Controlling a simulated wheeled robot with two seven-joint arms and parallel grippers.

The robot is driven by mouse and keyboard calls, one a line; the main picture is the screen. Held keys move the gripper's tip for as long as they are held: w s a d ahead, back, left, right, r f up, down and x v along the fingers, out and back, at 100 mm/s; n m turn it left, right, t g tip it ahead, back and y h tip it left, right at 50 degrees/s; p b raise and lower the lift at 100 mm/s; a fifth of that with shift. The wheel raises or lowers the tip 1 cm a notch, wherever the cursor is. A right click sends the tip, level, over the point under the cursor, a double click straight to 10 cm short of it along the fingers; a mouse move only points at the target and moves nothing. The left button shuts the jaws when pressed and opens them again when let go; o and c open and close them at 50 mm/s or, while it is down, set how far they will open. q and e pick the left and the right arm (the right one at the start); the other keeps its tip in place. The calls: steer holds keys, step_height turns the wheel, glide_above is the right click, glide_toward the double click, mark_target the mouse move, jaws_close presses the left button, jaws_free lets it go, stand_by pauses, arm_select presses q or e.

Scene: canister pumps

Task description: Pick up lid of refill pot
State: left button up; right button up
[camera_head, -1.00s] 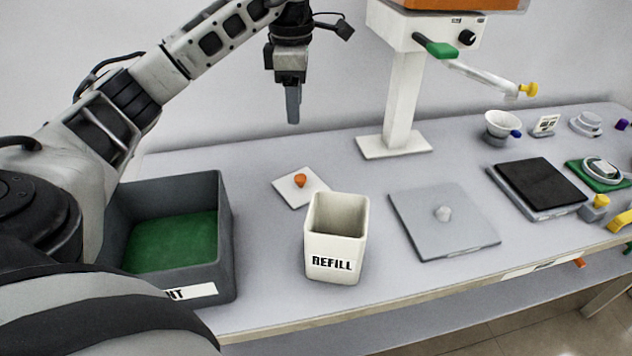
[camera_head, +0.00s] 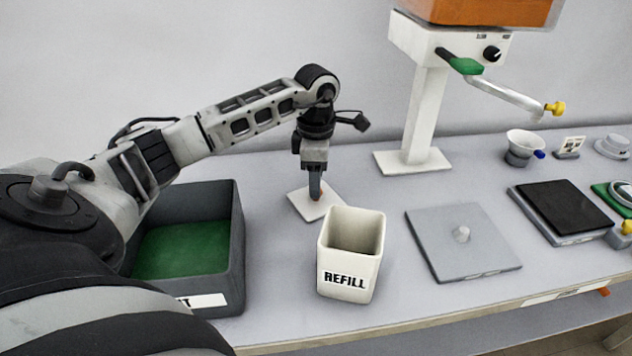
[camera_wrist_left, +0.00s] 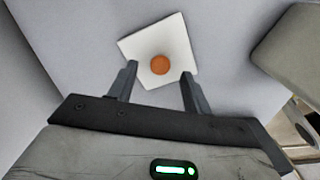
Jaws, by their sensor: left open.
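The lid of the refill pot is a flat white square (camera_head: 309,207) with a small orange knob. It lies on the table behind the pot, and it also shows in the left wrist view (camera_wrist_left: 172,45). The white square refill pot (camera_head: 350,262), marked REFILL, stands upright with its top open. My left gripper (camera_head: 315,192) points down over the lid. In the left wrist view its open fingers (camera_wrist_left: 156,78) are on either side of the orange knob (camera_wrist_left: 160,64), a little short of it in the picture, and hold nothing. My right gripper is not in view.
A dark bin (camera_head: 238,245) with a green floor stands left of the pot. A grey plate (camera_head: 440,248) with a small knob lies to the right. A white stand (camera_head: 421,130) with a green-handled lever rises behind. A black-topped scale (camera_head: 565,206) sits farther right.

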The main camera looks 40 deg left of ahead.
arm_select(q)
steer(key=shift+f, duration=1.25)
jaws_close()
steer(key=shift+r, duration=0.1)
